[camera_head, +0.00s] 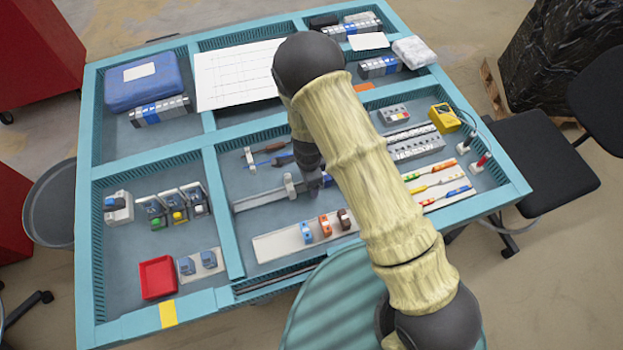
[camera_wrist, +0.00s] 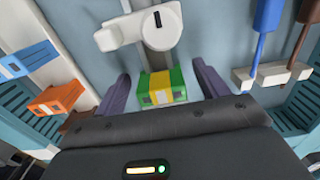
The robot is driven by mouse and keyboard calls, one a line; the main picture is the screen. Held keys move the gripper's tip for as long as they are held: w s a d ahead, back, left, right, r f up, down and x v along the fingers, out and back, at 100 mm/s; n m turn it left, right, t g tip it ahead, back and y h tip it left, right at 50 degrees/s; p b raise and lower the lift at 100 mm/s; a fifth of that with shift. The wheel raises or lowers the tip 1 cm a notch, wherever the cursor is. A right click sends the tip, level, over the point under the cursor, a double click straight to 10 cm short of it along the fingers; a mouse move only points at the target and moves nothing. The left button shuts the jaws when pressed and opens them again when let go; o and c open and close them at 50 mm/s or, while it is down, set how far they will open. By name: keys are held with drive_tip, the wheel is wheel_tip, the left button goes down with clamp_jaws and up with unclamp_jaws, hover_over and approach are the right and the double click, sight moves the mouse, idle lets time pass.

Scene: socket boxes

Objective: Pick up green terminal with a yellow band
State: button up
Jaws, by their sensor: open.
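A green terminal with a yellow band (camera_wrist: 163,88) sits in the wrist view between the two purple-grey fingers of my gripper (camera_wrist: 161,72). The fingers are open, with a gap on each side of the terminal. The terminal appears to be on or just above a metal rail, below a white stop-like part (camera_wrist: 140,27). In the head view my gripper (camera_head: 313,183) is over the middle of the bench, and my arm and gripper hide the terminal.
Blue (camera_wrist: 27,62) and orange (camera_wrist: 62,97) terminals stand on a white strip at left in the wrist view. Blue (camera_wrist: 267,38) and brown (camera_wrist: 304,38) screwdrivers are at right. A red tray (camera_head: 158,277) lies front left on the teal bench (camera_head: 222,215).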

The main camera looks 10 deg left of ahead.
drive_tip(key=c, duration=1.2)
drive_tip(key=shift+a+r, duration=0.15)
drive_tip(key=shift+a+r+b, duration=0.1)
drive_tip(key=shift+r+b, duration=0.1)
drive_tip(key=shift+b, duration=0.3)
wheel_tip(320, 180, up, 11)
drive_tip(key=b, duration=0.1)
drive_tip(key=s+a+b, duration=0.1)
drive_tip(key=s+a, duration=0.2)
drive_tip(key=a, duration=0.2)
drive_tip(key=s+a+b, duration=0.1)
drive_tip(key=s+a, duration=0.3)
drive_tip(key=a, duration=0.2)
drive_tip(key=s+a+b, duration=0.1)
drive_tip(key=s+a, duration=0.2)
drive_tip(key=a, duration=0.2)
drive_tip(key=shift+s+a, duration=0.25)
drive_tip(key=shift+a, duration=0.05)
